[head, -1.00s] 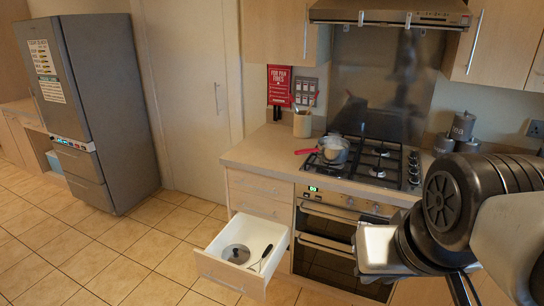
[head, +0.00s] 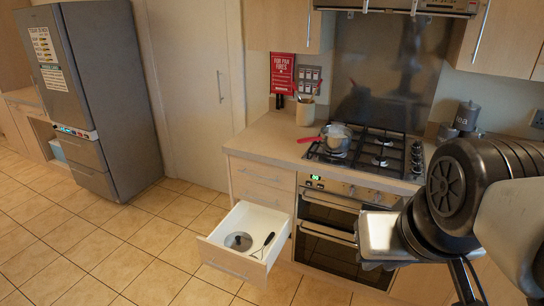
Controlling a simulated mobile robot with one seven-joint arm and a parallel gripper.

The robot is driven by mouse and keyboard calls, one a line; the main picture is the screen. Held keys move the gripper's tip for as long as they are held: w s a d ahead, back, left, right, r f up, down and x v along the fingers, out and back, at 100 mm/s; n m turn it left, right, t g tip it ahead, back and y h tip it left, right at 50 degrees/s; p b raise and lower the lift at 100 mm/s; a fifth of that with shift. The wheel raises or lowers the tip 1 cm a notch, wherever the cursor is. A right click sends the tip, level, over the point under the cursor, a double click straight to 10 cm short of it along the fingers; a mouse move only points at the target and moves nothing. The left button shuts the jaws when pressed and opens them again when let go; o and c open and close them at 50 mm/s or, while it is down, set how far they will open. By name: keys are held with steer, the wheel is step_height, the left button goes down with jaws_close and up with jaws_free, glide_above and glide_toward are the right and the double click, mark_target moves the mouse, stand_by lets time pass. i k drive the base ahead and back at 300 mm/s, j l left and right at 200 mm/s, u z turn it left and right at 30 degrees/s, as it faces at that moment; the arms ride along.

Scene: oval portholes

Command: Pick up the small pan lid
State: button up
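A small round grey pan lid (head: 238,241) with a dark knob lies flat in the open white drawer (head: 212,238), toward its left side. A dark-handled utensil (head: 264,245) lies beside it on the right. A pan with a red handle (head: 338,138) stands on the hob, and a glass lid appears to be on it. My gripper (head: 375,268) is at the lower right, in front of the oven and well to the right of the drawer. It is apart from the lid. Its fingers are largely hidden behind my wrist, so their opening does not show.
The drawer sticks out below the worktop (head: 262,146), left of the oven (head: 330,225). A utensil pot (head: 305,112) and dark canisters (head: 466,116) stand on the worktop. The tiled floor (head: 120,240) is clear left of the drawer, up to the grey fridge (head: 95,100).

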mark_target(240, 241)
steer(key=i+j+z, duration=0.25)
steer(key=i+j, duration=0.15)
steer(key=j, duration=0.2)
steer(key=i+j+z, duration=0.1)
steer(key=j, duration=0.25)
steer(key=i+j+z, duration=0.1)
steer(key=i+j, duration=0.15)
steer(key=i+j+z, duration=0.1)
steer(key=j, duration=0.4)
steer(key=i+j+z, duration=0.15)
steer(key=j, duration=0.2)
steer(key=i+j+z, duration=0.1)
steer(key=j, duration=0.3)
steer(key=i, duration=0.1)
